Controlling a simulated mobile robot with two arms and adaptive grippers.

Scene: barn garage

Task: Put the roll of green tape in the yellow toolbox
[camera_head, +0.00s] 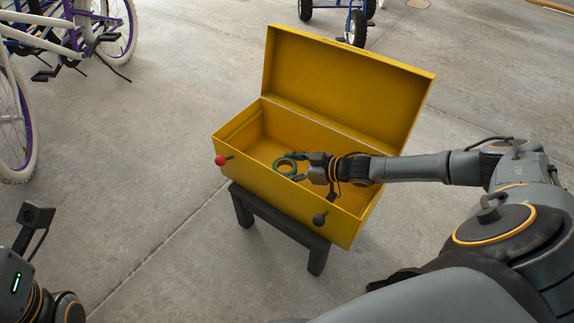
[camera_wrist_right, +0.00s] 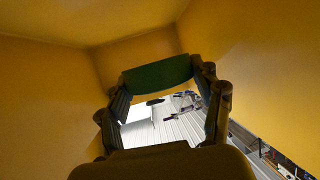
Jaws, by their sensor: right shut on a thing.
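The yellow toolbox (camera_head: 262,182) stands with its lid raised at the back, and its inside also shows in the right wrist view (camera_wrist_right: 45,95). My right gripper (camera_head: 300,166) comes in from the right and is shut on the roll of green tape (camera_head: 285,166). The tape is at the toolbox opening; I cannot tell if it touches the floor or wall of the box. In the right wrist view the green tape (camera_wrist_right: 157,75) sits between my fingertips (camera_wrist_right: 160,90). Part of my left arm shows at the lower left, its gripper out of frame.
The toolbox rests on a dark stool (camera_head: 275,222). A red-knobbed latch (camera_head: 222,160) and a dark-knobbed latch (camera_head: 320,219) stick out from its front. A white bicycle (camera_head: 60,45) stands at upper left, and a blue wheeled thing (camera_head: 354,22) at the top. The concrete floor is clear around the stool.

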